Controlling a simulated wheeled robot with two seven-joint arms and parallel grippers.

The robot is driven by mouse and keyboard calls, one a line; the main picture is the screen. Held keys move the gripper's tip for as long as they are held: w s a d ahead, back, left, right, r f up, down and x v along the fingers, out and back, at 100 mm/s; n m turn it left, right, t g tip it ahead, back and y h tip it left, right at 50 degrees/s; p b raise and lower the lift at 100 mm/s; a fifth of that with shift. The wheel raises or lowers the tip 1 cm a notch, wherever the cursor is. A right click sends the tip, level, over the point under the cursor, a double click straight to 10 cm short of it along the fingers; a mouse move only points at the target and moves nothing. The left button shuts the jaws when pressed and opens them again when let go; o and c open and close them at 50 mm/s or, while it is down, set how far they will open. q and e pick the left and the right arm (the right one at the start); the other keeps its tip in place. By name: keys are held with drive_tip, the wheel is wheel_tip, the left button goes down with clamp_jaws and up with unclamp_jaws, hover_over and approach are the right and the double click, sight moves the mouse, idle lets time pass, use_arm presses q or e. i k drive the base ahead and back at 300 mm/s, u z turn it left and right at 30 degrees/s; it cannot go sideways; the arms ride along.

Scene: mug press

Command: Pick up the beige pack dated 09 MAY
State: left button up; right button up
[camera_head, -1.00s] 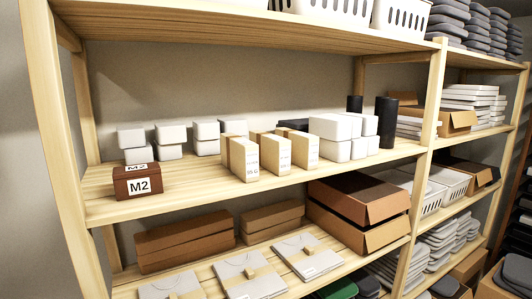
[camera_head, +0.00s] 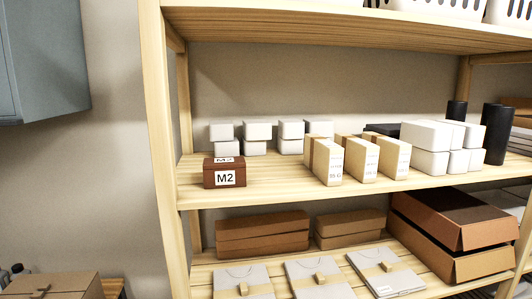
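Three beige packs stand upright side by side on the middle shelf, each with a white label on its front: a left pack (camera_head: 327,160), a middle pack (camera_head: 360,158) and a right pack (camera_head: 393,157). The label print is too small to read, so I cannot tell which is dated 09 MAY. Neither of my grippers shows in the head view.
On the middle shelf (camera_head: 280,187), a brown M2 box (camera_head: 224,173) stands left of the packs and stacked white boxes (camera_head: 432,161) stand right. Black cylinders (camera_head: 496,134) are farther right. An upper shelf (camera_head: 350,22) hangs above. A grey cabinet (camera_head: 42,60) is at left.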

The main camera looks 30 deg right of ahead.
sight(361, 158)
drive_tip(key=u, duration=1.65)
drive_tip(key=k, duration=1.05)
drive_tip(key=z, duration=1.7)
